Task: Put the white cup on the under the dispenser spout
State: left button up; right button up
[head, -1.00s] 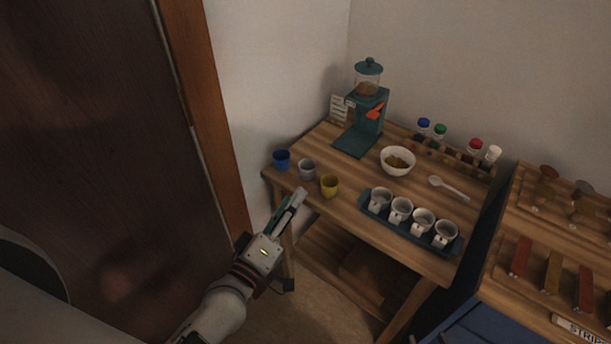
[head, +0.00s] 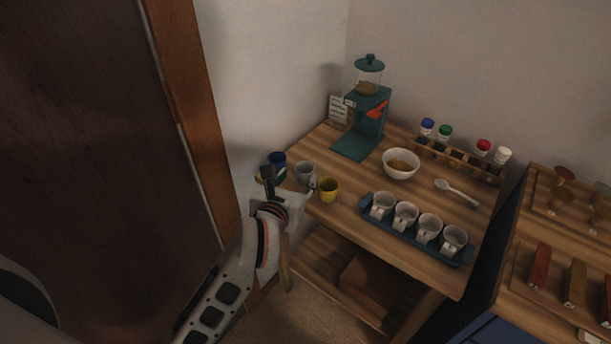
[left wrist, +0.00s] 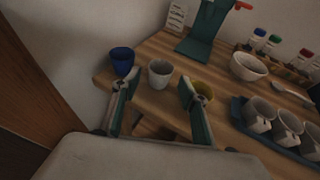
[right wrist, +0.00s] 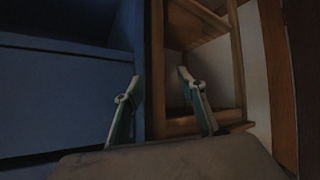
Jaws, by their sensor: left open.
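The white cup (head: 304,172) stands upright on the wooden table's left end, between a blue cup (head: 278,160) and a yellow cup (head: 329,189). The white cup also shows in the left wrist view (left wrist: 160,73). My left gripper (head: 290,179) is open at the table's near left edge, facing the white cup. In the left wrist view the cup is beyond and between the open fingertips (left wrist: 157,86), which look empty. The green dispenser (head: 368,112) stands at the back of the table, its base plate (head: 352,147) bare. My right gripper (right wrist: 157,80) is open and empty.
A bowl with brown contents (head: 401,164), a spoon (head: 457,191) and a tray of several tagged cups (head: 370,221) are right of the dispenser. A rack with coloured-cap jars (head: 456,160) stands behind. A blue cabinet (right wrist: 65,95) shows near my right gripper.

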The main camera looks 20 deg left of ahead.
aim_at(307, 164)
pick_arm(q)
jog(key=shift+w+d+f, duration=0.15)
jog(key=shift+w+d, duration=0.05)
jog(key=x, duration=0.7)
jog(key=shift+w+a+b, duration=0.1)
jog(key=shift+w+b, duration=0.15)
jog(key=shift+b, duration=0.15)
jog(key=shift+c, duration=0.4)
jog(key=c, duration=0.6)
